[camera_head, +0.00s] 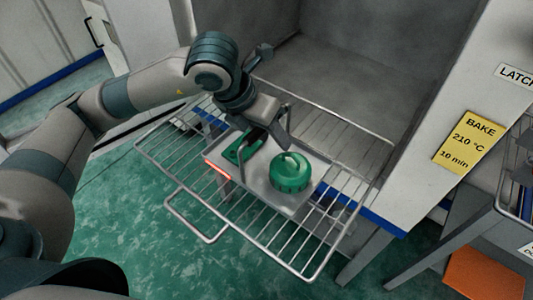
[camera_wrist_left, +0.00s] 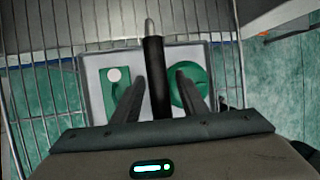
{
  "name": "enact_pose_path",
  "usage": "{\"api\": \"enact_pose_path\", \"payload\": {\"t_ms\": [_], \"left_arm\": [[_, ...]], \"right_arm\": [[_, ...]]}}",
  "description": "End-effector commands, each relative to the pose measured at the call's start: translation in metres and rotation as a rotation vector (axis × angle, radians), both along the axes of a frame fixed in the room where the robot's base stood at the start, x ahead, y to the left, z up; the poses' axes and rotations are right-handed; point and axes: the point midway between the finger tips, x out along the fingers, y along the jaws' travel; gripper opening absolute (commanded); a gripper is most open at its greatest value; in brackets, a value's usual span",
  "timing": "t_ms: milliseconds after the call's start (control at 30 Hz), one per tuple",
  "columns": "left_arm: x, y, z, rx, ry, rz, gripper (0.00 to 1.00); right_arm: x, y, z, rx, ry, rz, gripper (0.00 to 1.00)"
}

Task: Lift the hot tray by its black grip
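The grey tray (camera_head: 258,181) lies on a pulled-out wire rack and carries a green round knob-like part (camera_head: 290,173) and a green flat part (camera_head: 243,147). One tray edge glows red. A metal handle rises over it. In the left wrist view the handle's black grip (camera_wrist_left: 154,65) runs between the two fingers of my left gripper (camera_wrist_left: 160,78), with a visible gap on each side. My left gripper is open around the grip; it also shows over the tray in the head view (camera_head: 268,128), where it largely hides the grip. My right gripper is not in view.
The wire rack (camera_head: 207,232) juts from the open grey oven chamber (camera_head: 330,75). A yellow "BAKE 210 °C 10 min" sign (camera_head: 468,142) is on the oven's side wall at right. An orange block (camera_head: 483,276) lies lower right. Green floor is clear at lower left.

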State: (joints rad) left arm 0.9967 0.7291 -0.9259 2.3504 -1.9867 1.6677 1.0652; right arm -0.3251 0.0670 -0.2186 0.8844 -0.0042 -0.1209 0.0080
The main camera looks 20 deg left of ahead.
Motion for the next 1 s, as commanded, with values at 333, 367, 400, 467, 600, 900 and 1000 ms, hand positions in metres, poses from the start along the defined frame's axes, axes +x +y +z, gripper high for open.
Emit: {"api": "enact_pose_path", "payload": {"t_ms": [333,367,400,467,600,900,1000], "left_arm": [[0.0000,-0.0001,0.0000,0.000,0.000,0.000,0.39],[0.0000,-0.0001,-0.0001,0.000,0.000,0.000,0.35],[0.0000,-0.0001,-0.0001,0.000,0.000,0.000,0.25],[0.0000,-0.0001,-0.0001,0.000,0.000,0.000,0.11],[0.0001,0.0001,-0.0001,0.000,0.000,0.000,0.00],[0.0001,0.0002,-0.0003,0.001,0.000,0.000,0.00],[0.0001,0.0002,-0.0003,0.001,0.000,0.000,0.00]], "right_arm": [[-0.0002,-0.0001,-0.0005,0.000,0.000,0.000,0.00],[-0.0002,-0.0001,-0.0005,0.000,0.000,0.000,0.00],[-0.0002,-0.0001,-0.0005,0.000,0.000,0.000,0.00],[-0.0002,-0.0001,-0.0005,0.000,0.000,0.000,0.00],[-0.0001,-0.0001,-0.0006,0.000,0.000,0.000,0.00],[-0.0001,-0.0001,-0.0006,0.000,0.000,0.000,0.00],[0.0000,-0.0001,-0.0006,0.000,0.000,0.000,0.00]]}}
